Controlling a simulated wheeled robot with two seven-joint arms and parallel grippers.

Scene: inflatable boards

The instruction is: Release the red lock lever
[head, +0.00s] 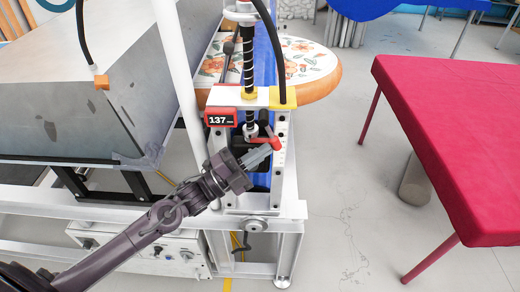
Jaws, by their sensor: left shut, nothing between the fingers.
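The red lock lever (274,142) sits on the upright metal fixture, below the red display that reads 137. My left gripper (268,150) reaches in from the lower left, with its fingertips right beside the lever. Its fingers are shut with nothing between them. I cannot tell whether the fingertips touch the lever. The gripper hides part of the fixture behind it. My right gripper is not in view.
A vertical spindle with a spring (249,65) stands above the fixture (284,150). A grey metal tank (70,90) is at the left. A red-topped table (450,140) stands at the right. A floral board (310,65) lies behind.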

